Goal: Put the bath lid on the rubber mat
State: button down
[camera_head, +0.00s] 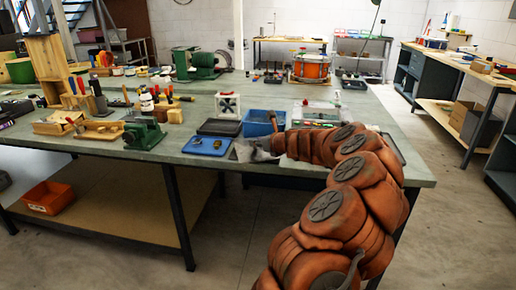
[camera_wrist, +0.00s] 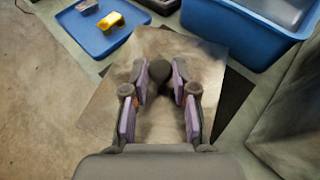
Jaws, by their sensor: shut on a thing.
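The bath lid is a square, dull metal plate (camera_wrist: 160,62) with a dark round knob in the wrist view. My gripper (camera_wrist: 167,80) is shut on the knob, above the plate. In the head view the lid (camera_head: 243,151) is a grey shape at the bench's front edge, with my gripper (camera_head: 265,150) at its right. A dark flat patch (camera_wrist: 236,101) shows past the lid's right side in the wrist view. It may be the rubber mat or a shadow; I cannot tell. Whether the lid touches what is below is unclear.
A blue tray (camera_head: 207,146) with small yellow and grey pieces lies left of the lid. A blue bin (camera_head: 263,122) stands behind it, and a black tray (camera_head: 219,127) lies behind the blue tray. The bench's front edge (camera_head: 225,165) is close. Tools and wooden blocks fill the left side.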

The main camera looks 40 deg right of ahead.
jog(key=shift+f, duration=0.9)
jog(key=c, duration=0.9)
grip_release()
jog(key=v, duration=1.2)
jog(key=shift+r, duration=0.1)
